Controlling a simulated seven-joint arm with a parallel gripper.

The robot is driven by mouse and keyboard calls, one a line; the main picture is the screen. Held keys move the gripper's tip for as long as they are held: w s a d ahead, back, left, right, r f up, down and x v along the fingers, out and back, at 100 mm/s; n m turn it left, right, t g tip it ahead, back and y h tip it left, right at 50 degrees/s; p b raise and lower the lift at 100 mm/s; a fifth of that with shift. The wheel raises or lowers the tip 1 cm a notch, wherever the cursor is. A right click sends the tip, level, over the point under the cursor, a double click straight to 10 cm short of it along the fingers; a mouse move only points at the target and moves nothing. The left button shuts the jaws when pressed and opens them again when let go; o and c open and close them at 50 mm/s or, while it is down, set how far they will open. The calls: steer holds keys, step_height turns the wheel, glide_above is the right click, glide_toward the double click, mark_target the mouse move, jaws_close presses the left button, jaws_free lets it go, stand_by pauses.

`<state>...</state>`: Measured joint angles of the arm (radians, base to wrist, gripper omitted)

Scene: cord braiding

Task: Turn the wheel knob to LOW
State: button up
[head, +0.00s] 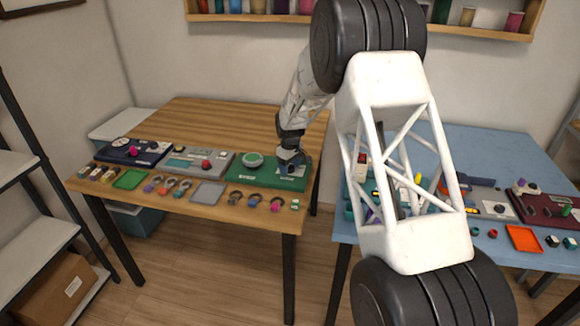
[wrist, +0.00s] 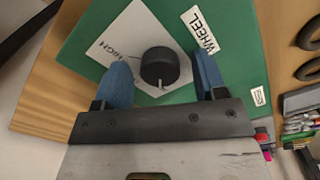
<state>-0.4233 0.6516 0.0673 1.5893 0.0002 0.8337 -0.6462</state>
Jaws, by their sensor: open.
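The wheel knob (wrist: 160,67) is a dark round knob with a light pointer at its lower edge, in the middle of the wrist view. It sits on a white plate (wrist: 128,34) marked HIGH, on a green panel (wrist: 240,72) with a WHEEL label (wrist: 200,30). No LOW mark is readable. My gripper (wrist: 163,75) is open, with one blue finger on each side of the knob and gaps showing. In the head view my gripper (head: 291,158) is over the right end of the green panel (head: 250,178) and hides the knob.
On the wooden table (head: 215,112), a grey panel (head: 190,160) and a dark blue panel (head: 135,152) stand left of the green one. Small rings and a grey tray (head: 208,193) lie in front. A blue table (head: 480,150) with more panels stands at right.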

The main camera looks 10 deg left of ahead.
steer(key=c, duration=0.9)
